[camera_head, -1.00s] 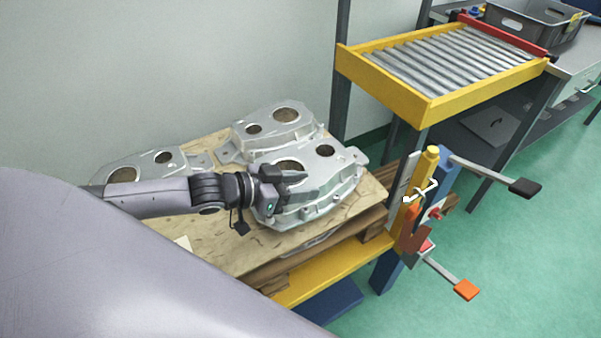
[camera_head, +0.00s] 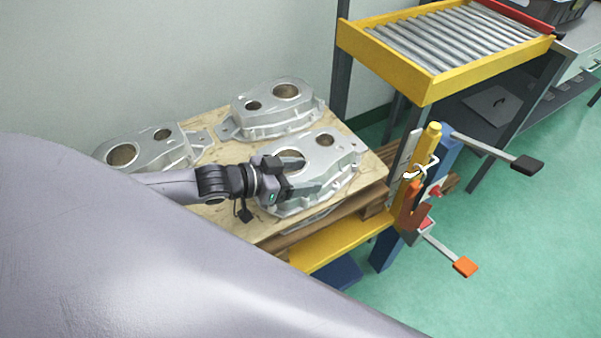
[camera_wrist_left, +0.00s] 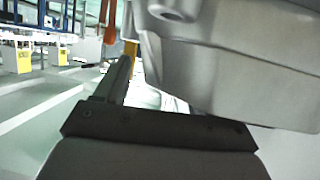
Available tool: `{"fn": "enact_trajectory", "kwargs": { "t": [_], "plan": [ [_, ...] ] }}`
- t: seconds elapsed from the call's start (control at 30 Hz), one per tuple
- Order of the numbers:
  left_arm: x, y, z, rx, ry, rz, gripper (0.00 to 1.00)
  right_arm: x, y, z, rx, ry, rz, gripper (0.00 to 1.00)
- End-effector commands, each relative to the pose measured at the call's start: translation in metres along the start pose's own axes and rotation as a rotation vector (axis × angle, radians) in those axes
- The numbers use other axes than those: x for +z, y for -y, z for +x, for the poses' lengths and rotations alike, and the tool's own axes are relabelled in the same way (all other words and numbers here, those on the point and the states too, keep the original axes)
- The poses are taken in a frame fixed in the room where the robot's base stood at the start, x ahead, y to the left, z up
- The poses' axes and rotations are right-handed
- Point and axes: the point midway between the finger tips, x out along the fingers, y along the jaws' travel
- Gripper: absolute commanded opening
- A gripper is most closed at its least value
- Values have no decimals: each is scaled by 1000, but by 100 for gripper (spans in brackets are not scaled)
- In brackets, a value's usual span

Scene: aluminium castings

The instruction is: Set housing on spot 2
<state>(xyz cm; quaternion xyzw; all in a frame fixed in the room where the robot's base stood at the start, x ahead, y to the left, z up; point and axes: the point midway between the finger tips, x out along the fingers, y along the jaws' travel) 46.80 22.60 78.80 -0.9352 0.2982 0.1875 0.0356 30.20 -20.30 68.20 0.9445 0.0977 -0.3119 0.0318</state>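The housing (camera_head: 334,157) is a silver casting with two round holes, at the front right of the wooden pallet top. My left gripper (camera_head: 292,162) is at its near left side, with one dark finger showing against the casting. In the left wrist view one finger (camera_wrist_left: 118,78) stands beside the casting's grey wall (camera_wrist_left: 230,65); the other finger is hidden. The gripper appears shut on the housing. Whether its underside touches the wood is hidden. No mark for spot 2 can be made out. My right gripper is not in view.
Two similar castings stand on the pallet (camera_head: 228,215), one at the back (camera_head: 268,119) and one at the left (camera_head: 146,156). A yellow roller stand (camera_head: 432,88) is behind on the right. Clamp levers (camera_head: 525,163) stick out at the pallet's right. A wall closes off the back.

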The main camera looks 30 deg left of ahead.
Motion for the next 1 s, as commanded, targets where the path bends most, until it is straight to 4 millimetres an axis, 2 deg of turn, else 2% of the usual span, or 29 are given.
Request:
{"fn": "enact_trajectory", "kwargs": {
  "t": [0.27, 0.6, 1.0],
  "plan": [
    [0, 0, -13, -1, 0, -1, 69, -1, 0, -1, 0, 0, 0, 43],
    [1, 0, -55, 0, 2, 0, 69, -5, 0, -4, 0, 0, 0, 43],
    [-1, 0, -95, 1, 2, 0, 69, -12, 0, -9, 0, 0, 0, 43]
  ]
}}
